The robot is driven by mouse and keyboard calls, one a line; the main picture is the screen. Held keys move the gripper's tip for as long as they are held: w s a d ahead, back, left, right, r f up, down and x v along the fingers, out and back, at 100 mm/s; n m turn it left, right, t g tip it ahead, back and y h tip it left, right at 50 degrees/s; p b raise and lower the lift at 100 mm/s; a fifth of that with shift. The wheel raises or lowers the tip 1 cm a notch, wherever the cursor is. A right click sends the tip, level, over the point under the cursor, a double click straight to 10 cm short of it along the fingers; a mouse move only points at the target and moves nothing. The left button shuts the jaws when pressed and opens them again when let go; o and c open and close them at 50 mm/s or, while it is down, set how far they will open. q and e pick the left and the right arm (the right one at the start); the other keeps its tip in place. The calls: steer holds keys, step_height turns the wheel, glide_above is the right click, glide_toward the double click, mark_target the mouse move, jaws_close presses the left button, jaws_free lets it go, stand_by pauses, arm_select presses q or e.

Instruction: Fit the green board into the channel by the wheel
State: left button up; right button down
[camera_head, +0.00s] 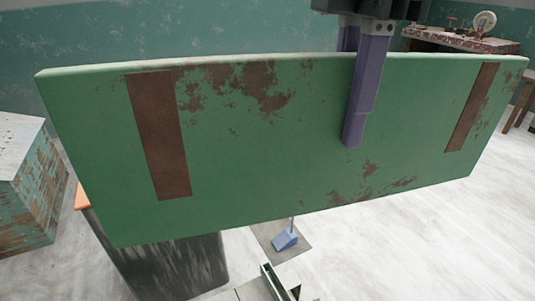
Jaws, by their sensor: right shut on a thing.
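The green board (230,130) is a wide, thick panel with worn brown patches and two dark brown strips on its face. It fills most of the head view, on edge with its face toward me. My right gripper (353,138) comes down from above and is shut on its top edge, right of the middle. One purple finger lies over the near face; the other is mostly hidden behind the board. A small pale green, channel-like piece (276,284) shows at the bottom edge; I cannot tell whether it is the channel. My left gripper is out of view.
A dark scuffed bin (165,268) stands partly behind the board at lower left. A weathered cabinet (32,185) is at far left. A blue wedge-shaped item (285,240) sits on the floor. A cluttered table (460,40) is at back right. Pale floor at lower right is clear.

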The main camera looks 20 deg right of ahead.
arm_select(q)
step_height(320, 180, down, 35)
steer(key=b, duration=3.2)
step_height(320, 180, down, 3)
steer(key=b, duration=0.2)
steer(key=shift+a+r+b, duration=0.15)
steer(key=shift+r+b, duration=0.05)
steer(key=shift+b, duration=0.1)
arm_select(e)
steer(key=d+f+n, duration=0.1)
steer(key=f+n, duration=0.9)
steer(key=f, duration=1.6)
steer(key=d+f+n, duration=0.2)
steer(key=f+n, duration=0.8)
steer(key=f, duration=1.6)
steer(key=shift+w+f, duration=0.15)
steer(key=shift+f, duration=0.15)
steer(key=shift+d+f, duration=0.1)
steer(key=c, duration=0.8)
jaws_free()
